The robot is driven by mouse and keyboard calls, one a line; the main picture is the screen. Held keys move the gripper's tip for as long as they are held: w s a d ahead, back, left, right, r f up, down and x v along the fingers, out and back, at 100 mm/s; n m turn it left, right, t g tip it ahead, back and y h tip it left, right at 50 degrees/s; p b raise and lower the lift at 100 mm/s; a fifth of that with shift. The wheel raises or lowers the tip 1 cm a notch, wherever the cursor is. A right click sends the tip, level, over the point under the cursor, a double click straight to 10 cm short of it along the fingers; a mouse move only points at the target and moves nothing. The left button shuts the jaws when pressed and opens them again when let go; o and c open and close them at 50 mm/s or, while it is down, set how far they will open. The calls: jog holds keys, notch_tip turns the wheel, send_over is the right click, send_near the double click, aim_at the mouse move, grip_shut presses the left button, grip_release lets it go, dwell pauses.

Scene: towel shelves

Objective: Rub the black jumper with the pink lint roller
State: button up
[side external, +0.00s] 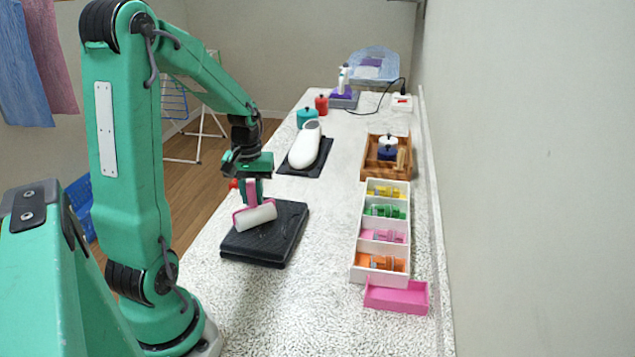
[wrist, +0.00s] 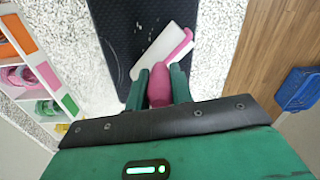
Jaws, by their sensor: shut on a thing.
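The black jumper (side external: 283,238) lies folded in a flat block on the speckled worktop. In the wrist view the black cloth (wrist: 122,20) fills the top middle, with a few pale specks on it. My gripper (side external: 252,190) is above the jumper, shut on the pink handle of the lint roller. The roller's white cylinder (side external: 256,217) is low over the jumper's far left part and seems to touch it. In the wrist view the roller (wrist: 165,50) lies slantwise across the black cloth, and my gripper (wrist: 160,85) grips its pink handle. The exact contact line is hard to see.
A white divided box (side external: 357,252) with coloured items stands to the right, a pink tray (side external: 396,297) in front of it. Behind are a wooden crate (side external: 373,171) and a white iron (side external: 305,146) on a dark mat. The worktop between jumper and box is clear.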

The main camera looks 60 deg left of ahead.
jog(key=shift+w+a, duration=2.65)
jog(key=shift+w, duration=0.2)
jog(key=shift+w+d, duration=0.1)
jog(key=shift+w, duration=0.15)
jog(key=shift+w+d, duration=0.15)
jog(key=shift+d, duration=0.15)
jog(key=shift+s+d, duration=2.2)
jog(key=shift+s, duration=0.15)
jog(key=shift+s+d, duration=2.15)
jog(key=shift+s, duration=0.15)
notch_tip(320, 180, up, 8)
jog(key=shift+r, duration=0.1)
